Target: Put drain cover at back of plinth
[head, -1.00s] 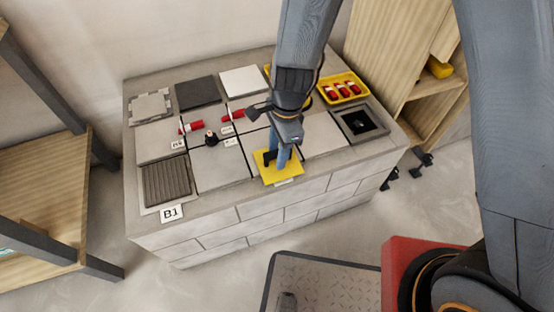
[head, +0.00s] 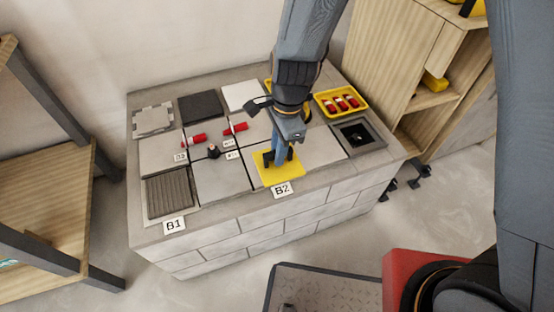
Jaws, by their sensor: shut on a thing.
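A ribbed dark grey square plate (head: 170,194), which looks like the drain cover, lies at the front left of the block-built plinth (head: 215,225), behind a B1 label. My gripper (head: 279,159) points down at the front middle of the plinth. It is shut on the dark upright grip of a yellow square plate (head: 265,172), just behind the B2 label (head: 281,190). I cannot tell whether the yellow plate touches the tiles under it. Along the plinth's back lie a notched grey plate (head: 153,119), a dark slab (head: 201,107) and a white tile (head: 243,96).
Red cylindrical pieces (head: 236,128) and a small black knob (head: 213,151) stand on the middle tiles. A yellow tray (head: 340,103) with red pieces and a grey frame with a black recess (head: 358,135) are at the right. Wooden shelves (head: 415,60) stand beyond.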

